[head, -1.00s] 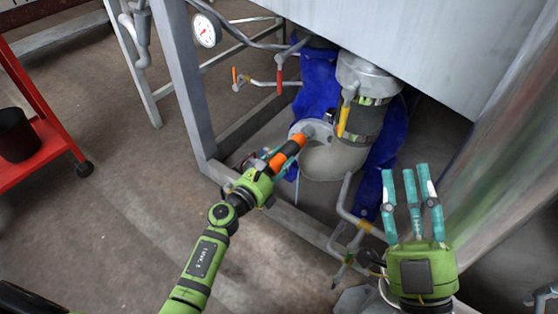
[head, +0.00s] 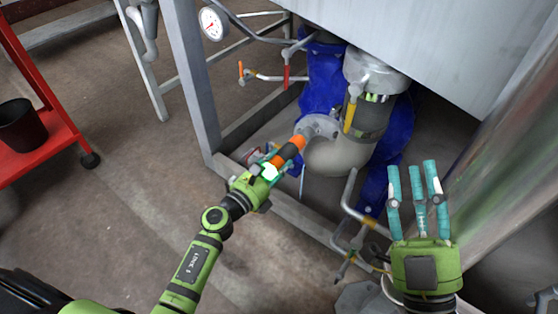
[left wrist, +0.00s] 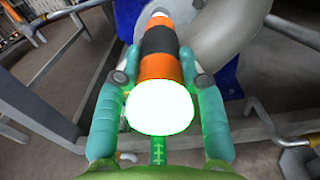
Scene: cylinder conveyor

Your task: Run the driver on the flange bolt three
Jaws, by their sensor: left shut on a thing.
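My left gripper (head: 267,169) is shut on an orange and black driver (head: 289,151), which points up and to the right toward a grey flange (head: 321,126) on the pipe. In the left wrist view the fingers hold both sides of the driver (left wrist: 157,63), and its bright white rear end faces the camera. The driver's tip is at or very near the flange's lower left edge; I cannot tell whether it touches a bolt. The single bolts are too small to tell apart. My right gripper (head: 418,202) is open and empty at the right, fingers pointing up.
A grey metal frame post (head: 191,80) and a lower beam stand around the pipework. A large grey tank (head: 415,45) overhangs it. Bent pipes with a yellow joint (head: 371,222) lie between my grippers. A red cart (head: 45,135) with a black bucket (head: 21,126) stands at the left.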

